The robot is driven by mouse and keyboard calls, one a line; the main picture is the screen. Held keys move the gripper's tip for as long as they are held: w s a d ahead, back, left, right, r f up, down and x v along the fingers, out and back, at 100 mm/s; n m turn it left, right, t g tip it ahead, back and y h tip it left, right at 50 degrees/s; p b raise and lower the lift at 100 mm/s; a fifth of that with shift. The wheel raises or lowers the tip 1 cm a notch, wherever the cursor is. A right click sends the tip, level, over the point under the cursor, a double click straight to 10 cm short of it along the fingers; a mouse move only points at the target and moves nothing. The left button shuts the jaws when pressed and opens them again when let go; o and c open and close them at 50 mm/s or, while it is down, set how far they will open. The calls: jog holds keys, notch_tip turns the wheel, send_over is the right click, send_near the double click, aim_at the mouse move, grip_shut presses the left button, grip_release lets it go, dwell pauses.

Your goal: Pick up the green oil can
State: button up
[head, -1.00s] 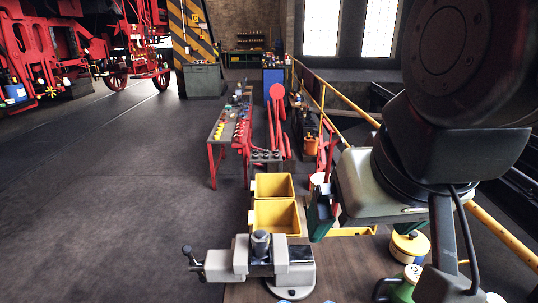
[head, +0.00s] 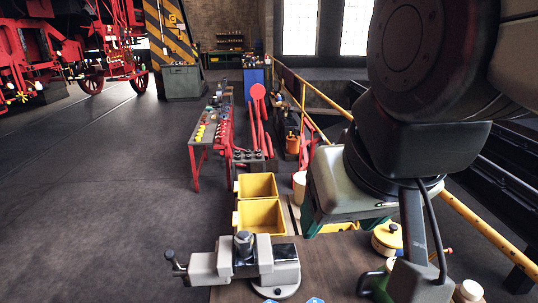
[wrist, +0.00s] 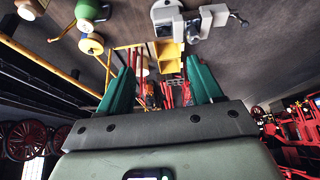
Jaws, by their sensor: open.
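The green oil can (head: 378,286) stands on the wooden bench at the bottom of the head view, partly hidden behind my arm. My gripper (head: 343,226) is open and empty, above and beyond the can in the head view. In the wrist view its two green fingers (wrist: 159,68) are spread wide, with nothing between them up close. The can is apart from the fingers.
A grey vise (head: 245,262) is on the bench's left. Two yellow bins (head: 258,218) lie beyond it. A yellow tin with a white top (head: 386,239) is beside the can, and a pale cup (head: 468,292) is to its right. A yellow railing (head: 490,235) runs along the right.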

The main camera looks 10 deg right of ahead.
jog(key=c, duration=0.3)
jog(key=shift+f, duration=0.1)
jog(key=m+t, duration=0.1)
jog(key=m, duration=1.8)
send_over(378, 273)
jog(key=s, duration=0.6)
notch_tip(378, 273, down, 26)
jog(key=shift+h, duration=0.3)
jog(key=x, duration=1)
jog(key=shift+s+a+f, duration=0.1)
jog(key=shift+a+f, duration=0.1)
jog(key=shift+f, duration=0.3)
